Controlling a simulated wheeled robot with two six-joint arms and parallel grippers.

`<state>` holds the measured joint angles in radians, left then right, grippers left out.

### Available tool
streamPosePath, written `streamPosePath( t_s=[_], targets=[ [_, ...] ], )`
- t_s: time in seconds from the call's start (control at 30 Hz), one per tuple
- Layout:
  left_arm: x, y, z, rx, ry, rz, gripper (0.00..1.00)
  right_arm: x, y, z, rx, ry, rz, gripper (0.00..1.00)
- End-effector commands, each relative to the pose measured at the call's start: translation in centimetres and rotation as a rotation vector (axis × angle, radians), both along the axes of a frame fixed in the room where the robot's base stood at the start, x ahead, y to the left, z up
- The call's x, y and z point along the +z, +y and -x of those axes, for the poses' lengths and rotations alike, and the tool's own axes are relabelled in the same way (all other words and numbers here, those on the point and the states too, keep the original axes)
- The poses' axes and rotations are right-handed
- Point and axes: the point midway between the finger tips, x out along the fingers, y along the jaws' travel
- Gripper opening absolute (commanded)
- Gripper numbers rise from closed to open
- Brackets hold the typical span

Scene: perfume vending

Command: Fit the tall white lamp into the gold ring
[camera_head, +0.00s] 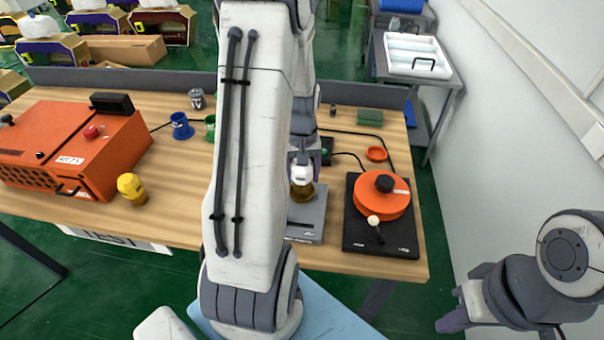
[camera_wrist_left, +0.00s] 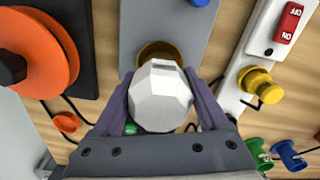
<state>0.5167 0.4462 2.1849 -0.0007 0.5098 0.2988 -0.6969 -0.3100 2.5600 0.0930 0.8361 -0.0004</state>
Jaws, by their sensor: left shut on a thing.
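The white lamp (camera_wrist_left: 160,97) shows its pale faceted top in the left wrist view, between the two purple fingers of my left gripper (camera_wrist_left: 158,108), which is shut on it. In the head view the lamp (camera_head: 301,174) is directly above the gold ring (camera_head: 302,192). The ring stands on a grey base (camera_head: 307,222). In the left wrist view the gold ring (camera_wrist_left: 157,50) shows just beyond the lamp, partly covered by it. I cannot tell whether the lamp's lower end is inside the ring. My right gripper (camera_head: 456,316) hangs at the lower right, away from the table; its opening is unclear.
An orange round device (camera_head: 382,203) on a black plate stands right of the ring. An orange box (camera_head: 70,150), a yellow lamp (camera_head: 132,189), and blue (camera_head: 181,127) and green holders are on the left. My left arm hides the table's middle.

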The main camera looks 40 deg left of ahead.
Motion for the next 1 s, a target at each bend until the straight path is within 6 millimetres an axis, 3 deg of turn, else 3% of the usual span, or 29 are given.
streamPosePath(
  t_s=[1.0],
  targets=[
    [-1.7,0.0,0.0,0.000,0.000,0.000,0.12,-1.2,0.0,0.0,0.000,0.000,0.000,0.00]
  ],
)
